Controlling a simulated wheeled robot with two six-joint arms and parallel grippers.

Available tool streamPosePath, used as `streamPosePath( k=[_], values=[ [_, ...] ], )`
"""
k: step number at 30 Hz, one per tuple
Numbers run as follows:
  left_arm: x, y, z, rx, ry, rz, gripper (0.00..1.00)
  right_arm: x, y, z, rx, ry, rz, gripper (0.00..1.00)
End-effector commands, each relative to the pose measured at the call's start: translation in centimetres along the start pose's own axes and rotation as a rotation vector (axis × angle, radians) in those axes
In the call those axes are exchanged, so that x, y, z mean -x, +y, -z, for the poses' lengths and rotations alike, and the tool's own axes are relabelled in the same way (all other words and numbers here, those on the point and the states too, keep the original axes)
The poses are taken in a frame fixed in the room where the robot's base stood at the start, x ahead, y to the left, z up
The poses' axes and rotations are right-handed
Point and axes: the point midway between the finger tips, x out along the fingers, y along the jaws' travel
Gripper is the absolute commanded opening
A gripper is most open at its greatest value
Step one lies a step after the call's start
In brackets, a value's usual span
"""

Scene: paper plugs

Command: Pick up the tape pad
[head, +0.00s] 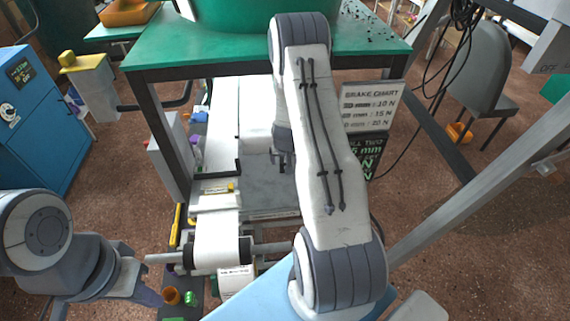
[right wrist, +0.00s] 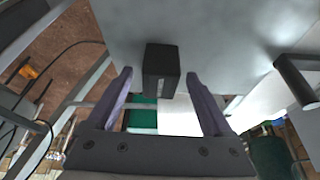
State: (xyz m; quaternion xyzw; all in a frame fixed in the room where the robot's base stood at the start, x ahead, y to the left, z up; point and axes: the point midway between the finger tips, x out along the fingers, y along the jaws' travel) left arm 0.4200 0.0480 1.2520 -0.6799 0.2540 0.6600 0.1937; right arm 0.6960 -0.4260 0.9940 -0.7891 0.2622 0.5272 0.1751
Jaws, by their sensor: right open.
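A dark block (right wrist: 161,68), which looks like the tape pad, stands on a pale grey surface in the right wrist view. It lies between the two finger tips of my right gripper (right wrist: 159,76), with a visible gap on each side. My right gripper is open and holds nothing. In the head view this gripper (head: 283,160) hangs over the grey plate, mostly hidden by my right arm, and the block is not clear there. My left gripper (head: 148,295) is at the lower left, near the paper roll. Its jaw opening is not clear.
A white paper roll (head: 217,247) sits on a metal bar at the front. A dark bracket (right wrist: 298,80) stands on the surface to the right in the wrist view. A green table (head: 180,45) stands behind, with a brake chart sign (head: 370,108) at its right.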

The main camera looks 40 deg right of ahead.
Motion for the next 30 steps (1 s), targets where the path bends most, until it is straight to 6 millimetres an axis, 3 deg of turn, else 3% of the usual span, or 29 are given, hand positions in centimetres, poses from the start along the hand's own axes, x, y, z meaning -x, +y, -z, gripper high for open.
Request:
streamPosePath(
  k=[1, 6, 7, 8, 17, 21, 25, 30],
  values=[
    [0.0, 0.0, 0.0, 0.0, 0.0, 0.0, 0.0, 0.0, 0.0, 0.0, 0.0, 0.0, 0.0, 0.81],
    [0.0, 0.0, 0.0, 0.0, 0.0, 0.0, 0.0, 0.0, 0.0, 0.0, 0.0, 0.0, 0.0, 0.16],
    [0.0, 0.0, 0.0, 0.0, 0.0, 0.0, 0.0, 0.0, 0.0, 0.0, 0.0, 0.0, 0.0, 0.05],
    [0.0, 0.0, 0.0, 0.0, 0.0, 0.0, 0.0, 0.0, 0.0, 0.0, 0.0, 0.0, 0.0, 0.0],
    [0.3, 0.0, 0.0, 0.0, 0.0, 0.0, 0.0, 0.6, 0.0, 0.3, 0.0, 0.002, 0.0, 0.0],
    [1.2, 0.1, 0.1, 0.0, 0.0, 0.0, 0.0, 2.8, 0.0, 1.3, -0.001, 0.004, 0.001, 0.0],
    [3.5, 0.2, 0.2, 0.002, 0.0, 0.0, 0.0, 5.9, 0.0, 2.5, -0.002, 0.003, 0.001, 0.0],
    [5.5, 0.4, 0.3, 0.004, 0.0, 0.0, 0.0, 8.2, 0.0, 3.4, 0.0, 0.0, 0.001, 0.0]
  ],
)
